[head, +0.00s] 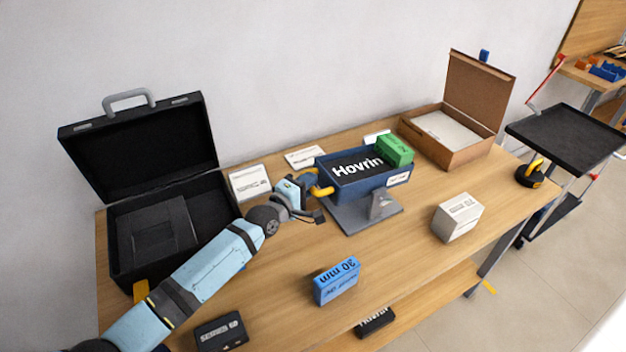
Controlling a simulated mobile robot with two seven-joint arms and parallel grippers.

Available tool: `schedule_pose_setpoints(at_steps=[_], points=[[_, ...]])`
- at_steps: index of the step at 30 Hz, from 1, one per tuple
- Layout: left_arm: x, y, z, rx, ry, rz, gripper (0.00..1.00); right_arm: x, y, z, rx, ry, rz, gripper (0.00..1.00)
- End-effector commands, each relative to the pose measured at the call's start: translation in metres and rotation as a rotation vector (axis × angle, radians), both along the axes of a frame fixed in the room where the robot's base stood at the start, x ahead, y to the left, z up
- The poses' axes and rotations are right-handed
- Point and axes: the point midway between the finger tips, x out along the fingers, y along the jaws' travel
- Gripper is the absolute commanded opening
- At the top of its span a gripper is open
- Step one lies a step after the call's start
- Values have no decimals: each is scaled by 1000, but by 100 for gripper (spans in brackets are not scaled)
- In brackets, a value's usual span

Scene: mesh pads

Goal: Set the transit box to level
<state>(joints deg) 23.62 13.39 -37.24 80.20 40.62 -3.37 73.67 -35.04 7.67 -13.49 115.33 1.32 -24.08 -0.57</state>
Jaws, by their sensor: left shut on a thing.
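A blue open box (350,194) with yellow side handles, which I take for the transit box, sits on a grey stand (388,217) in the middle of the table. It holds a black piece marked "Hovrin" (357,168) and a green block (395,150) at its right end. My left gripper (316,187) is at the box's left end, shut on the yellow handle (325,191). The fingers partly hide that handle. I cannot tell exactly how far the box tilts. My right gripper is not in view.
An open black case (224,188) stands left, a brown box (464,158) at the back right. A blue "30 mm" block (336,281), a white block (457,218) and a black block (221,333) lie around the wooden table (420,260). A black cart tray (565,135) stands right.

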Motion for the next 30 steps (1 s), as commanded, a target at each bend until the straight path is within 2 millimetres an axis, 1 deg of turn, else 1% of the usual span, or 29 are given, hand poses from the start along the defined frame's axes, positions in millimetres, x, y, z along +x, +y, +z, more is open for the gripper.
schedule_pose_setpoints(at_steps=[6, 7, 10, 18, 22, 26, 30], points=[[-1, -1, -1, -2, 8, -2, 0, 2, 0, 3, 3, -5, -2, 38], [-1, -1, -1, -2, 8, -2, 21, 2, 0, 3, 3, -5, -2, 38], [-1, -1, -1, -1, 7, -2, 44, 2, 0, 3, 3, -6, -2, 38], [-1, -1, 0, -1, 3, -1, 44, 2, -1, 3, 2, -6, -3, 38], [-8, 4, -1, -1, 6, -1, 44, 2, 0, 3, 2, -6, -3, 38], [-26, 17, 0, -2, 5, -1, 44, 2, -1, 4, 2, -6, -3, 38], [-54, 35, 0, 0, 6, -1, 44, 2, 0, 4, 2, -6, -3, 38]])
